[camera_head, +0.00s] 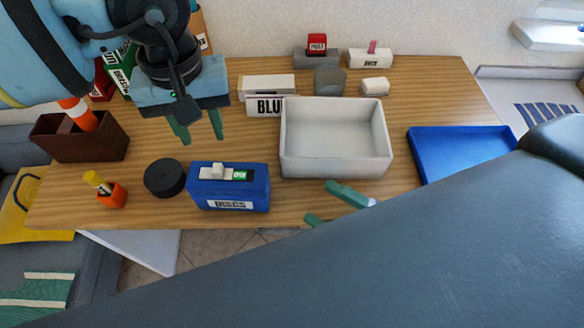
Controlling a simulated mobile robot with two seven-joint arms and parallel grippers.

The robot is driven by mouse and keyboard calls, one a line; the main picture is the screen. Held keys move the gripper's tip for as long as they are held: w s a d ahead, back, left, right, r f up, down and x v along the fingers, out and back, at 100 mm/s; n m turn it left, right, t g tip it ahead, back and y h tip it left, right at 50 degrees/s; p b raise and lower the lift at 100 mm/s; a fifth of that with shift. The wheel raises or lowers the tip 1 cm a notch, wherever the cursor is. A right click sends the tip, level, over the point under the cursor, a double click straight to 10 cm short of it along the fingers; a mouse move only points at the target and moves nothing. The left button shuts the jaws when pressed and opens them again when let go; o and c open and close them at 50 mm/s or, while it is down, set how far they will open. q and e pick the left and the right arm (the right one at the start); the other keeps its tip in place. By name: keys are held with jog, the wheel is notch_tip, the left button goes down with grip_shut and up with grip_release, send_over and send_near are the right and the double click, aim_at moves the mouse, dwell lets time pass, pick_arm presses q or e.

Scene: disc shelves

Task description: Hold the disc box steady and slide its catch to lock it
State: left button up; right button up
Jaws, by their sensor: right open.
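The blue disc box (210,193) stands near the front edge of the table, left of centre, with a white label on its front. On its top are a white catch (217,171) and a small green marker (240,175) to the right of it. My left gripper (201,138) is open and empty, fingers pointing down, above and behind the box without touching it. My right gripper (324,205) is open and empty at the front edge, to the right of the box. My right arm hides much of the foreground.
A black round object (164,178) sits just left of the box, with an orange cup (114,197) further left. A white bin (335,166) and a blue tray (453,133) stand to the right. A white box (265,86) is behind. A brown holder (80,145) is at the left.

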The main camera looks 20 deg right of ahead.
aim_at(267, 177)
jog(key=w+a+r+n+g+y, duration=0.25)
jog(key=n+g, duration=0.25)
jog(key=n, duration=0.5)
jog(key=w+a+r+n+g+y, duration=0.1)
jog(key=a+n+g, duration=0.3)
jog(key=n, duration=0.6)
jog(key=w+d+n+h, duration=0.1)
jog(key=n, duration=0.1)
jog(key=w+f+n+h, duration=0.1)
jog(key=w+n+h, duration=0.1)
jog(key=w+d+n+g+h, duration=0.1)
jog(key=n, duration=0.1)
jog(key=shift+w+d+f+n, duration=0.2)
jog(key=shift+w+d+n, duration=0.1)
jog(key=shift+d+n, duration=0.1)
jog(key=shift+a, duration=0.15)
jog(key=shift+x, duration=3.85)
jog(key=shift+f, duration=0.1)
jog(key=c, duration=1.2)
